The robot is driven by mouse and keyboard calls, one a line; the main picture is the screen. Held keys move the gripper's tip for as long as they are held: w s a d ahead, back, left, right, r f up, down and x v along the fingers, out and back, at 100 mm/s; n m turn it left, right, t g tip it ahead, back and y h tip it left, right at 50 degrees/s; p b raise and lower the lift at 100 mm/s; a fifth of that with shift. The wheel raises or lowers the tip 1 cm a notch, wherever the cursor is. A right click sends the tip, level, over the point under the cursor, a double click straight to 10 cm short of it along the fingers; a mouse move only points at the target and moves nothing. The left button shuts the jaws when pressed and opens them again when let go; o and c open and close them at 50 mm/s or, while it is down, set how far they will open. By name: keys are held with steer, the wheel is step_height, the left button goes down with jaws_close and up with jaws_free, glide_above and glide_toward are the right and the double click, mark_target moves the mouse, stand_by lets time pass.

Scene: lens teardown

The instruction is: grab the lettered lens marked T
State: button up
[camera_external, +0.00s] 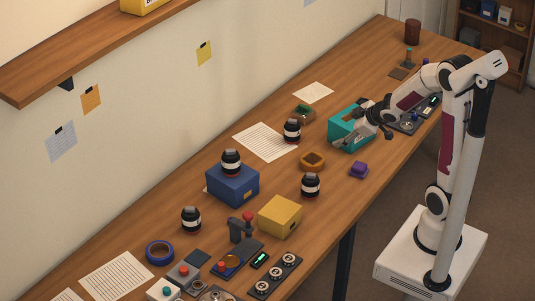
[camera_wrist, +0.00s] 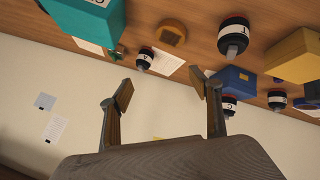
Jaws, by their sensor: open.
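Several black lenses with white bands stand about the table. One lens (camera_wrist: 233,37) at top centre right in the wrist view bears a mark that may be a T, but it is too small to be sure. It seems to be the lens (camera_external: 310,186) right of the yellow box in the external view. My gripper (camera_external: 362,128) is open and empty by the teal box, apart from every lens. Its spread fingers show in the wrist view (camera_wrist: 162,88).
The teal box (camera_external: 350,134), orange ring (camera_external: 312,161), purple block (camera_external: 358,170), blue box (camera_external: 233,186) and yellow box (camera_external: 280,216) stand around the lenses. A joystick (camera_external: 241,230) and small devices crowd the near end. Bare wood lies right of the yellow box.

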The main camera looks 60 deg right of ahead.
mark_target(310, 185)
steer(key=a+f+n+y, duration=0.1)
steer(key=a+f+y, duration=0.1)
steer(key=f+y, duration=0.1)
steer(key=a+f+n+t+y, duration=0.1)
steer(key=a+f+y, duration=0.1)
steer(key=f, duration=0.4)
steer(key=a+f+n+y, duration=0.1)
steer(key=a+f+y, duration=0.1)
steer(key=f, duration=0.3)
steer(key=shift+a+f+y, duration=0.2)
steer(key=shift+f+y, duration=0.05)
steer(key=shift+y, duration=0.55)
steer(key=shift+s+a+f+t+y, duration=0.15)
steer(key=shift+s+a+t+y, duration=0.45)
steer(key=shift+a+y, duration=0.25)
steer(key=shift+x, duration=1.25)
steer(key=shift+x, duration=2.6)
